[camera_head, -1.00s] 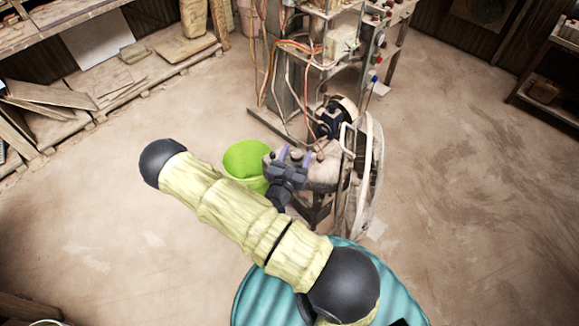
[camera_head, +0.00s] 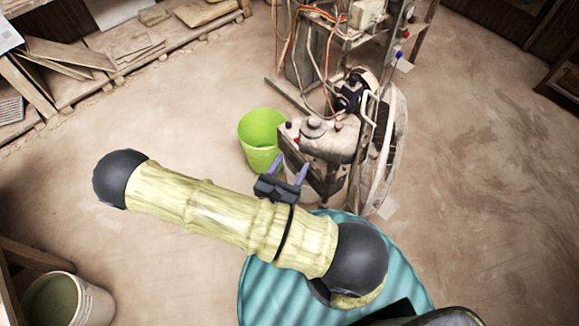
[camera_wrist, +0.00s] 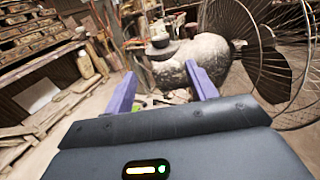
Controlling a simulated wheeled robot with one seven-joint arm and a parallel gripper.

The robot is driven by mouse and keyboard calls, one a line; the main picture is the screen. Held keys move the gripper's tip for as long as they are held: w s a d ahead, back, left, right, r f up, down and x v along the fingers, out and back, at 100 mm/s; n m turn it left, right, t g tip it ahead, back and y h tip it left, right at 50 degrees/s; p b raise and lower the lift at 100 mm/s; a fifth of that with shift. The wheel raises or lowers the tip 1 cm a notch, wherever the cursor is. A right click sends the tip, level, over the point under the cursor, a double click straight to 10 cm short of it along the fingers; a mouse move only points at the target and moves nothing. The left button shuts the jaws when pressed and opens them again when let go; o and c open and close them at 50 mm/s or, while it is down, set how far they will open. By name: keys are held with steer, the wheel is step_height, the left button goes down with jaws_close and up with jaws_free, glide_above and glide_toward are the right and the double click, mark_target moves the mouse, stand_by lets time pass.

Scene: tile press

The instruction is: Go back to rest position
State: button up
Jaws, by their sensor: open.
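My gripper (camera_head: 288,175) is open and empty in the head view, just in front of the tile press (camera_head: 325,138). Its two purple fingers stand apart, and nothing is between them. They also show spread in the wrist view (camera_wrist: 162,95), with the grey body of the press (camera_wrist: 195,60) beyond them. My arm lies across the lower middle of the head view and hides part of the floor.
A green bucket (camera_head: 262,142) stands left of the press. A pale bucket (camera_head: 92,304) stands at lower left. A wired metal frame (camera_head: 296,62) stands behind the press. Shelving with boards (camera_head: 70,53) lines the upper left. Open floor (camera_head: 480,190) lies to the right.

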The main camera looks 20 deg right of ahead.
steer(key=shift+s+a, duration=0.15)
stand_by(0.5)
steer(key=s+d+r+m+g+y, duration=0.2)
steer(key=s+m+g, duration=0.3)
steer(key=m+g, duration=0.35)
steer(key=s+d+r+m+g+y, duration=0.1)
steer(key=s+d+r+m+g, duration=0.15)
steer(key=s+m+g, duration=0.45)
steer(key=w+a+r+m+t+y, duration=0.5)
steer(key=w+r+m+y, duration=0.5)
steer(key=w+m, duration=0.1)
steer(key=shift+w+a, duration=0.3)
steer(key=shift+w, duration=0.1)
